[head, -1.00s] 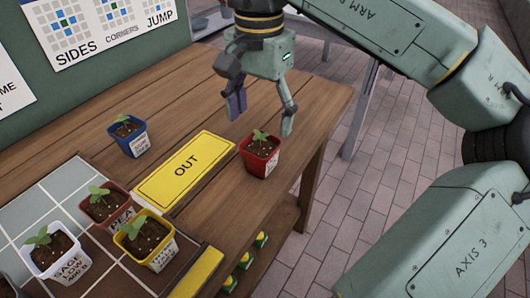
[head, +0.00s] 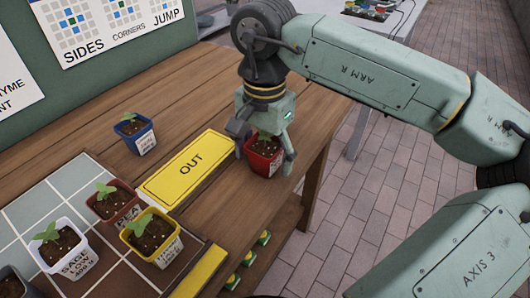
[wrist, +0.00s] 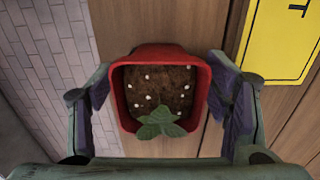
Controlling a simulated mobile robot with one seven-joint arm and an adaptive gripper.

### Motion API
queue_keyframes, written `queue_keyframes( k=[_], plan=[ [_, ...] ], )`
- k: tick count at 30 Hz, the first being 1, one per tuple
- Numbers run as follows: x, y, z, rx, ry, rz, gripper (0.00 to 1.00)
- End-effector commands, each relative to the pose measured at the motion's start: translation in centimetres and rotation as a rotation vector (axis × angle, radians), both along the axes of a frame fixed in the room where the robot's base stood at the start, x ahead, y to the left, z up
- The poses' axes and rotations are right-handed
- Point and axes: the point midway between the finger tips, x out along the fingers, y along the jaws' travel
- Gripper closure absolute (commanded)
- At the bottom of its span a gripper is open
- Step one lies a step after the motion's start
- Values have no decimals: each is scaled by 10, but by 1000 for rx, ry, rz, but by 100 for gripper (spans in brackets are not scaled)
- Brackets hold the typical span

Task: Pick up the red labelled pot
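The red pot (head: 261,160) stands upright on the wooden table, just right of the yellow OUT sign. It holds dark soil and a small green seedling, and a pale label shows on its front. In the wrist view the red pot (wrist: 207,80) sits between my fingers, with the seedling near its lower rim. My gripper (head: 266,152) is lowered around the pot, one finger on each side. In the wrist view my gripper (wrist: 172,110) is open, with a gap visible at the left finger and a smaller one at the right.
The yellow OUT sign (head: 186,169) lies left of the pot. A blue pot (head: 135,133) stands behind it. A brown-red pot (head: 115,203), a yellow pot (head: 151,237) and a white pot (head: 60,250) stand on a grid board. The table's right edge is close to the red pot.

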Motion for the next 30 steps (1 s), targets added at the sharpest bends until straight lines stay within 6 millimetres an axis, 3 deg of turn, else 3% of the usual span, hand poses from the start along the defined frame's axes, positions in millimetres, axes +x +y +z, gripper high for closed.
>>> queue_keyframes(
  k=[30],
  plan=[
    [0,0,1,0,0,0,98]
  ],
)
